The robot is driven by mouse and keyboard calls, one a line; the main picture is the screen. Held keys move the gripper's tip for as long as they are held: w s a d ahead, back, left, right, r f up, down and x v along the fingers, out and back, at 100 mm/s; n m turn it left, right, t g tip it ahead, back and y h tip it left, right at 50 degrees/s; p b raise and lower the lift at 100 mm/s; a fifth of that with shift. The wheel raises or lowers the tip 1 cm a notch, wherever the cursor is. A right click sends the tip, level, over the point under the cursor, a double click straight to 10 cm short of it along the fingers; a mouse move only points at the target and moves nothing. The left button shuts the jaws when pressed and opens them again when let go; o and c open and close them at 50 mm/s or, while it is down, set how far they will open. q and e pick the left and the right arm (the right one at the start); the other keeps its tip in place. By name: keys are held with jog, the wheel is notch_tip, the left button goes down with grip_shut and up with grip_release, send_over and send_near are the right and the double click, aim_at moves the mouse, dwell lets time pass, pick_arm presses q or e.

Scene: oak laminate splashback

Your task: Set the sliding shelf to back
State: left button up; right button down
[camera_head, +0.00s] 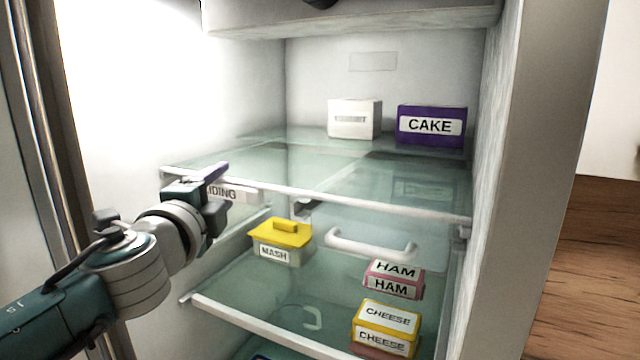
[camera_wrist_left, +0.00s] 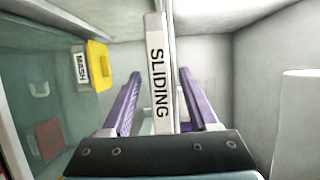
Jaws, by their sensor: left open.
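The sliding shelf is a glass pane with a white front rail (camera_head: 350,202), in the middle of the open fridge. A tag reading SLIDING (camera_head: 245,194) is on the left part of the rail. My left gripper (camera_head: 213,178) is at this left part of the rail, its purple finger partly covering the tag. In the left wrist view, the rail with its SLIDING tag (camera_wrist_left: 158,80) runs between the two purple fingers of the open gripper (camera_wrist_left: 159,75). A gap shows on each side, so the fingers are around the rail, not clamped. My right gripper is not in view.
A white box (camera_head: 354,119) and a purple CAKE box (camera_head: 431,127) stand toward the back, at or above the sliding shelf's level. Below are a yellow-lidded MASH tub (camera_head: 281,243), HAM (camera_head: 394,279) and CHEESE (camera_head: 386,327) packs, and a white handle (camera_head: 371,246). Fridge walls bound both sides.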

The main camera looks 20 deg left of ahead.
pick_arm(q)
jog(key=shift+w+a, duration=0.1)
jog(key=shift+w, duration=0.1)
jog(key=c, duration=0.9)
jog(key=shift+f, duration=0.1)
grip_shut()
jog(key=shift+f, duration=0.15)
